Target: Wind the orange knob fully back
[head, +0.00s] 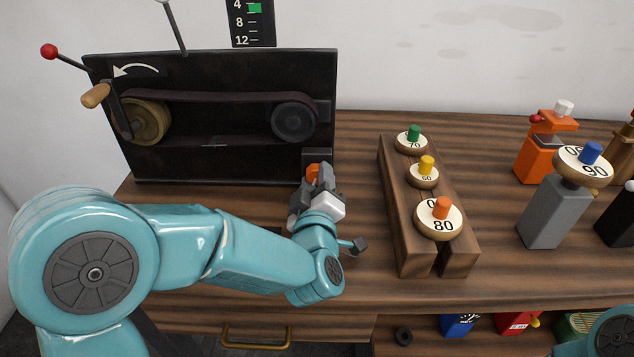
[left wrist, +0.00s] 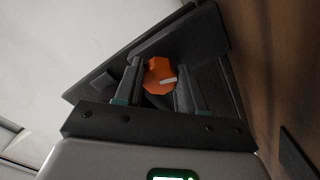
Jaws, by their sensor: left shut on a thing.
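The orange knob (head: 312,171) sits at the lower right of the black belt machine (head: 220,70). My left gripper (head: 316,182) reaches it from the front and is shut on it. In the left wrist view the orange knob (left wrist: 159,76) is faceted, with a white mark pointing right, and lies between the two fingers of the left gripper (left wrist: 158,90). The machine has a brown belt around a brass-coloured wheel (head: 143,120) on the left and a dark wheel (head: 294,121) on the right. My right gripper is not in view.
A wooden rack (head: 405,240) with several numbered discs with coloured knobs stands right of the machine. A grey block (head: 546,212) with a blue-knobbed disc and an orange block (head: 537,160) stand farther right. A wooden crank handle (head: 95,95) juts out at the machine's left.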

